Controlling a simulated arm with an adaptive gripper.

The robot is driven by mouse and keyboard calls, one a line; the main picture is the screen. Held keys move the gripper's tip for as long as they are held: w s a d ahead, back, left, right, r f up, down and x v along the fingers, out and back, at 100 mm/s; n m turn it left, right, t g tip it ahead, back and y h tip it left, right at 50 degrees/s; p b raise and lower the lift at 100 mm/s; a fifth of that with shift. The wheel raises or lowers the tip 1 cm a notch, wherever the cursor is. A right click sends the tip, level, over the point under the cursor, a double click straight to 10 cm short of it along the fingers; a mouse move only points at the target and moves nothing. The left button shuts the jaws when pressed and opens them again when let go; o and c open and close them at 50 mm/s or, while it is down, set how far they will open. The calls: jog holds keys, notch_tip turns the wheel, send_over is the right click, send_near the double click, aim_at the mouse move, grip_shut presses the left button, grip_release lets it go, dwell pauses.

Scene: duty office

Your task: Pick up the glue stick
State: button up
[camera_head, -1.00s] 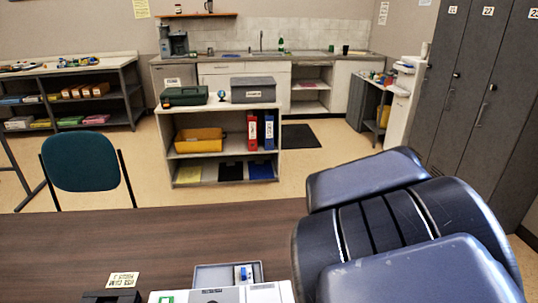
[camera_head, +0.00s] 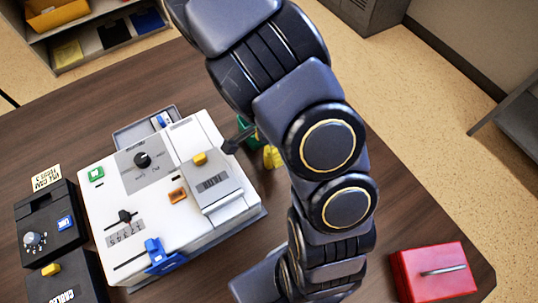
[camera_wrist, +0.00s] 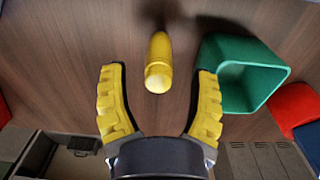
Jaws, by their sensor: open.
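A yellow cylinder that looks like the glue stick (camera_wrist: 158,62) shows in the wrist view, rounded at its far end, with its flat end facing the camera. My gripper (camera_wrist: 157,71) is open and empty, its two yellow ridged fingers on either side of the cylinder in the picture. I see no contact. A green square cup (camera_wrist: 243,76) stands close to the right finger. In the head view my arm hides most of this area. Part of the green cup (camera_head: 249,137) shows there, and beside it a yellow piece (camera_head: 272,157), stick or finger, I cannot tell.
A white machine (camera_head: 160,190) with knobs and levers stands on the brown table (camera_head: 120,92), left of my arm. Black boxes (camera_head: 45,222) stand farther left. A red box (camera_head: 432,272) is at lower right. The wrist view shows red and blue things (camera_wrist: 294,103) beyond the cup.

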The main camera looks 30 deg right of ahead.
jog(key=shift+f, duration=1.4)
grip_shut()
jog(key=shift+a, duration=0.1)
